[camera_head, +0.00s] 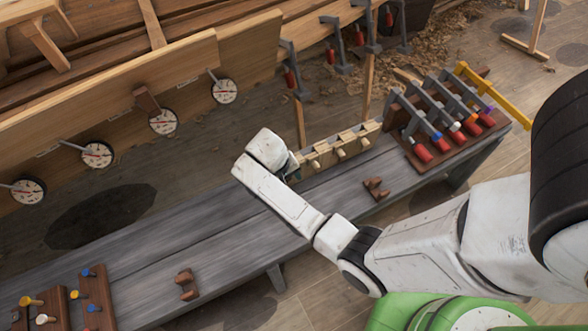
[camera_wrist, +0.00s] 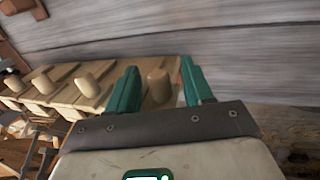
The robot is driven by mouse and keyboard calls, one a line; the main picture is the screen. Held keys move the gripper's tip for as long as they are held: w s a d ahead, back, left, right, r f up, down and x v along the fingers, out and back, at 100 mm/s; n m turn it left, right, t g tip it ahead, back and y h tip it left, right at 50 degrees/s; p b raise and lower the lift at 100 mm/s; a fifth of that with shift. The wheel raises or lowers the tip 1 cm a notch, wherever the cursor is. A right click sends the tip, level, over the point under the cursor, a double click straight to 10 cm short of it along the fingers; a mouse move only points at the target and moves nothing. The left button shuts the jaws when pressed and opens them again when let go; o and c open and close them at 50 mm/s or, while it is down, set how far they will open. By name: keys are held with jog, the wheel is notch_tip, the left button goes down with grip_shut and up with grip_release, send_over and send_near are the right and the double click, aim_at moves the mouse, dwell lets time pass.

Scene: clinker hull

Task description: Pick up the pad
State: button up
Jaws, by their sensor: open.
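A row of pale wooden blocks with round pegs stands along the bench's far edge in the head view; these look like the pads. The nearest one (camera_wrist: 158,86) shows in the wrist view, its peg between my fingers. My gripper (camera_wrist: 160,68) is open, its two green fingers on either side of that peg. I cannot tell whether either finger touches it. In the head view my gripper (camera_head: 290,168) is at the row's left end, mostly hidden by my white wrist. Other blocks (camera_head: 340,151) of the row show to its right.
The grey bench (camera_head: 225,225) has bare room left of my gripper. Brown wooden pieces (camera_head: 187,284) (camera_head: 376,188) lie on it. A rack of red-handled clamps (camera_head: 440,125) stands right. The wooden hull (camera_head: 130,75), with dials along its lower edge, is behind.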

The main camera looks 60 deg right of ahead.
grip_shut()
dwell(0.4)
jog(key=shift+r, duration=0.1)
